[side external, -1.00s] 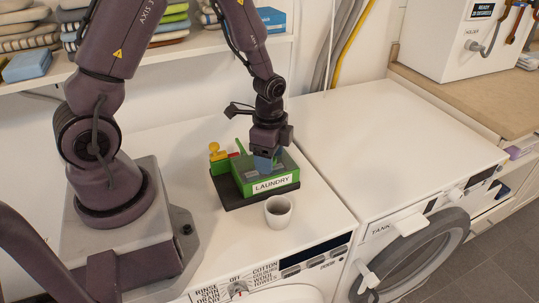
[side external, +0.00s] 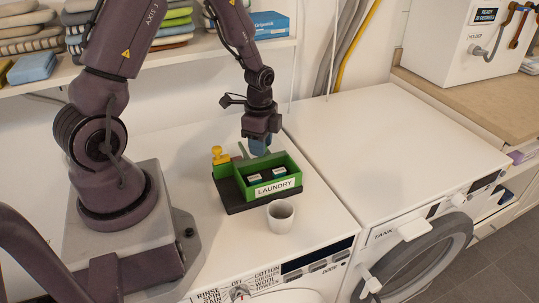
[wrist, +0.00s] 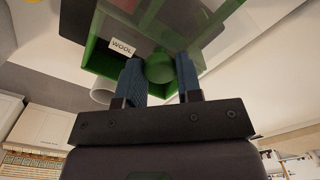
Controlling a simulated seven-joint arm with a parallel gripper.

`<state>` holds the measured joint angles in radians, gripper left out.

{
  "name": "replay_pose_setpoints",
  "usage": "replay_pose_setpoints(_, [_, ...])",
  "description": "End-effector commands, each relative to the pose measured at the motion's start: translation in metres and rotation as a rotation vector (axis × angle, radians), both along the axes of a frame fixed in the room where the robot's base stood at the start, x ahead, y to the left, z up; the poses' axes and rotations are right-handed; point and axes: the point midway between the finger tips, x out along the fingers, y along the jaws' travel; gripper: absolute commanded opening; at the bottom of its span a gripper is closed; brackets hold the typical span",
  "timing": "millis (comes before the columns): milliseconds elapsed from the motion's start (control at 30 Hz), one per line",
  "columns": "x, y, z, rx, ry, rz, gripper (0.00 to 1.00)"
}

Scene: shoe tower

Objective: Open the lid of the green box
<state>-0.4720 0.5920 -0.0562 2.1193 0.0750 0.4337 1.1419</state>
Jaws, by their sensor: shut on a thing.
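The green box (side external: 283,187) with a LAUNDRY label sits on a black base on the white machine top. Its top is open in the side view, showing small labelled items on a dark floor inside. My gripper (side external: 259,148) is above the box's back edge. In the wrist view its blue fingers (wrist: 160,80) are shut on a round green knob (wrist: 160,68) on the see-through lid (wrist: 175,30). The lid is raised and tilted toward the back; a green edge of it (side external: 243,150) shows beside my gripper, and the rest is mostly hidden there.
A white cup (side external: 281,216) stands close in front of the box. A yellow piece (side external: 219,155) stands at the box's left back. A shelf with folded cloths (side external: 35,42) is behind. The white machine top (side external: 390,130) to the right is clear.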

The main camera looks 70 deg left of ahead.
Motion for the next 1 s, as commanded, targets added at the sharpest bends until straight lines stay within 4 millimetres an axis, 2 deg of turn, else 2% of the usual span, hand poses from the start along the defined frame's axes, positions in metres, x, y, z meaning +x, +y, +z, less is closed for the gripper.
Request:
replay_pose_setpoints(33, [0.001, 0.014, 0.0, 0.001, -0.004, 0.008, 0.0])
replay_pose_setpoints(100, [0.001, 0.028, 0.0, 0.001, -0.004, 0.007, 0.0])
replay_pose_setpoints(200, [0.001, 0.041, 0.0, 0.001, -0.004, 0.003, 0.0])
replay_pose_setpoints(567, [0.0, 0.046, 0.0, 0.001, -0.003, -0.002, 0.0])
replay_pose_setpoints(600, [0.0, 0.046, 0.001, 0.001, -0.003, -0.002, 0.37])
replay_pose_setpoints(700, [0.0, 0.046, 0.0, 0.001, -0.003, -0.002, 0.59])
replay_pose_setpoints(1000, [0.0, 0.046, 0.002, 0.001, -0.002, -0.001, 0.59])
